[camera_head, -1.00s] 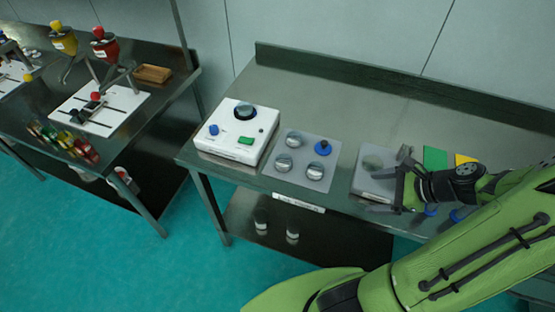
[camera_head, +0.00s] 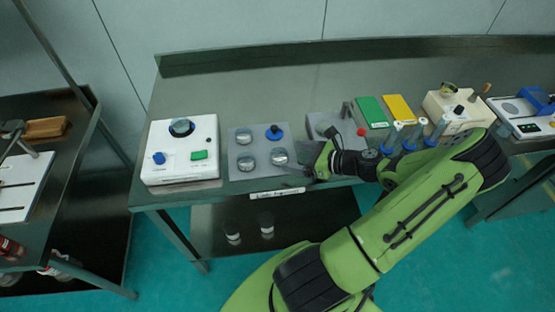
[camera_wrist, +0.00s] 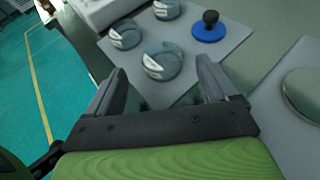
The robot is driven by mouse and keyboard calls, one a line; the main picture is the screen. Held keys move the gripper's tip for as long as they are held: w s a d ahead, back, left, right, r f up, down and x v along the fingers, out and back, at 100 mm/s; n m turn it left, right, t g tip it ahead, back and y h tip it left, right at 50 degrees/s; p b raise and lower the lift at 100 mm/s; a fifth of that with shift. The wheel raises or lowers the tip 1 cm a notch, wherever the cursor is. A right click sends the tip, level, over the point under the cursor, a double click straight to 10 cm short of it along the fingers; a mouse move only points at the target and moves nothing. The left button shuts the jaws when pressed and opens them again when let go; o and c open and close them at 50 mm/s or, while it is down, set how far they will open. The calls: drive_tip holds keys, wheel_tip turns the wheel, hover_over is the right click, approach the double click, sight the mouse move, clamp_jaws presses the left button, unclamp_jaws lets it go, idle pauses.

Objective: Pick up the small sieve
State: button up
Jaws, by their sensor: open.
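Three silver, glassy round sieve-like pieces lie on a grey mat (camera_head: 258,173): a back-left one (camera_head: 244,136), a front-left one (camera_head: 246,163) and a front-right one (camera_head: 279,156). I cannot tell for sure which is the small sieve. A blue disc with a black knob (camera_head: 274,132) sits at the mat's back right. My gripper (camera_head: 300,163) is open and empty at the mat's right edge. In the wrist view, the front-right round piece (camera_wrist: 162,62) shows beyond and between my open fingers (camera_wrist: 160,76), not held.
A white machine (camera_head: 180,168) with a round top piece, blue knob and green button stands left of the mat. Right of my gripper are a grey plate (camera_head: 318,121), green box (camera_head: 370,111), yellow box (camera_head: 399,108) and blue-based tubes. The bench's back is clear.

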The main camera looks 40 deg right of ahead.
sight(272, 154)
drive_tip(key=b+x, duration=0.1)
drive_tip(key=x, duration=0.5)
drive_tip(key=shift+w+f, duration=0.25)
drive_tip(key=shift+f, duration=0.05)
drive_tip(key=shift+s, duration=0.1)
drive_tip(key=shift+c, duration=0.3)
drive_tip(key=c, duration=1)
